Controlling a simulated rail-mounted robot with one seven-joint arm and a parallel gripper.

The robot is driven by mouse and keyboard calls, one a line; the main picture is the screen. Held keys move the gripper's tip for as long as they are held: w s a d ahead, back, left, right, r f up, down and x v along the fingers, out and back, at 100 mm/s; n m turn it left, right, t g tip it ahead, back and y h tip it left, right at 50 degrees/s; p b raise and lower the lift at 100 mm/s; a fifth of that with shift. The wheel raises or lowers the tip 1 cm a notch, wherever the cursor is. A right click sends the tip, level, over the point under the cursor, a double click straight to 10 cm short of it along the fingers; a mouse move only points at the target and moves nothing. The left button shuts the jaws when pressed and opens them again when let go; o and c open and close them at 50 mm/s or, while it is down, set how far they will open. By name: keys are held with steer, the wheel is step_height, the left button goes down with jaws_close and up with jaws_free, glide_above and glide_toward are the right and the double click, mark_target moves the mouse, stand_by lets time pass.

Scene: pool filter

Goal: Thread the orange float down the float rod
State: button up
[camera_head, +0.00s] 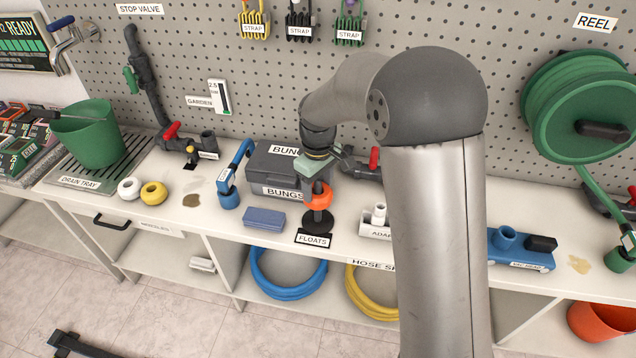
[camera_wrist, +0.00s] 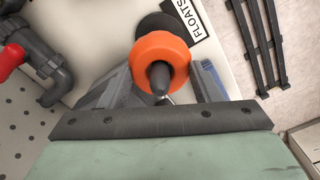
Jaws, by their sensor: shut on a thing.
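The orange float (camera_head: 319,194) is a thick ring, held low at the front middle of the bench. It also shows in the wrist view (camera_wrist: 143,52). My gripper (camera_wrist: 162,72) is shut on it, one finger on each side. The float rod (camera_head: 317,214) stands upright on a round black base (camera_head: 318,226) behind the FLOATS label (camera_head: 313,240). In the wrist view a dark pointed tip shows through the ring's hole, so the float appears to be around the rod, above its base. The gap below the float is partly hidden in the wrist view.
A grey BUNGS box (camera_head: 266,166) stands behind and left of the rod. A blue block (camera_head: 264,217) lies to its left, and a blue pipe fitting (camera_head: 229,192) is further left. A white adapter tray (camera_head: 374,230) is close on the right.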

mark_target(318, 193)
steer(key=shift+f+b, duration=1.2)
steer(key=shift+f, duration=0.75)
steer(key=shift+r+p, duration=0.3)
steer(key=shift+r, duration=0.2)
steer(key=shift+f+b, duration=0.3)
steer(key=shift+f, duration=0.25)
stand_by(1.2)
steer(key=shift+r+p, duration=0.4)
steer(key=shift+r, duration=0.15)
steer(key=shift+f+b, duration=0.5)
steer(key=shift+f, duration=0.25)
stand_by(0.8)
steer(key=shift+r, duration=0.15)
steer(key=shift+r+p, duration=0.5)
